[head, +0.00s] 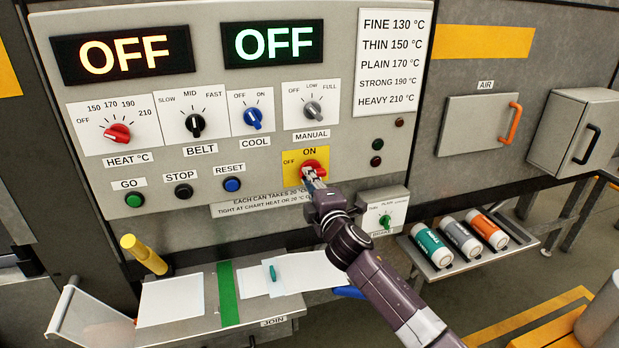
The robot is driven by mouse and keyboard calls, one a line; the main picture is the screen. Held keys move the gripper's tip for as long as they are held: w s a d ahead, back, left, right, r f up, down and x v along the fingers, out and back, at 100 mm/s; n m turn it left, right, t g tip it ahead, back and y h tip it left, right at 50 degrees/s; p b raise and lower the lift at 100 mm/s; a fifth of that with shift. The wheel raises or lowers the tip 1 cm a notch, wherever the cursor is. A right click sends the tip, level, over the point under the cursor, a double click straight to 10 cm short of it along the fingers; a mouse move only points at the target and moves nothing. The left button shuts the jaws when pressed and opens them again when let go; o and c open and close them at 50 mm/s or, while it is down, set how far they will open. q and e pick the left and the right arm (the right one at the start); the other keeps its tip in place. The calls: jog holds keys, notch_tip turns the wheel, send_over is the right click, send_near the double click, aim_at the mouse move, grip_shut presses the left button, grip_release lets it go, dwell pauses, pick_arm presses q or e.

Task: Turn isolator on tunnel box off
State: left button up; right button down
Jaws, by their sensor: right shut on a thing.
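The isolator (314,165) is a red rotary knob on a yellow plate (292,177) marked ON at the top and OFF at the left. It sits low on the right part of the grey tunnel box panel (240,185). My right gripper (312,179) is shut on the red knob from below and covers its lower part. The angle of the knob is hard to tell behind the fingers. Two displays, one orange (124,54) and one green (273,43), both read OFF. My left gripper is not in view.
Knobs for heat (117,133), belt (195,125), cool (253,117) and manual (312,111) lie above the isolator. A small box with a green knob (385,221) is at lower right. A yellow handle (144,254) sticks up at lower left.

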jog(key=shift+f+n, duration=0.15)
jog(key=shift+n, duration=0.25)
jog(key=c, duration=1.9)
grip_release()
jog(key=shift+c, duration=0.2)
jog(key=v, duration=1.2)
